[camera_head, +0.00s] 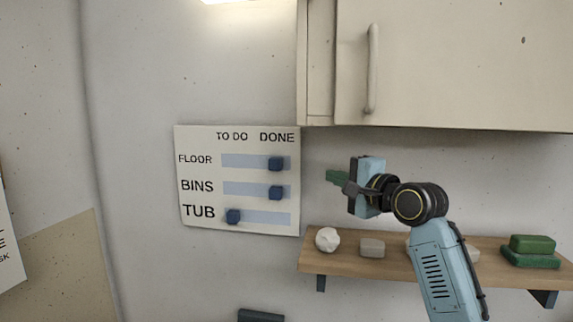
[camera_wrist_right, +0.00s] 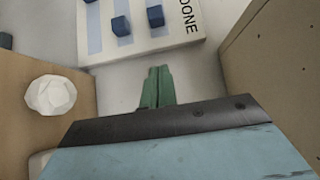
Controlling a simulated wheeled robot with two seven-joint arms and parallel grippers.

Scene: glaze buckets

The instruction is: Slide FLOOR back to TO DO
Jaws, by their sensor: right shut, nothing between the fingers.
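The white chore board (camera_head: 205,217) hangs on the wall with FLOOR, BINS and TUB rows under TO DO and DONE. The FLOOR slider (camera_head: 276,163) is a dark blue block at the DONE end of its pale blue track. The BINS slider (camera_head: 276,193) is also at DONE. The TUB slider (camera_head: 233,216) is at TO DO. My right gripper (camera_head: 332,176) has green fingers, shut and empty, right of the board and apart from it. In the right wrist view its fingers (camera_wrist_right: 157,88) point toward the board (camera_wrist_right: 160,44). My left gripper is not in view.
A wooden shelf (camera_head: 340,259) below right of the board bears a white faceted lump (camera_head: 327,239), a grey block (camera_head: 372,247) and green blocks (camera_head: 532,244). A wall cabinet (camera_head: 450,70) overhangs my right arm. The wall left of the board is clear.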

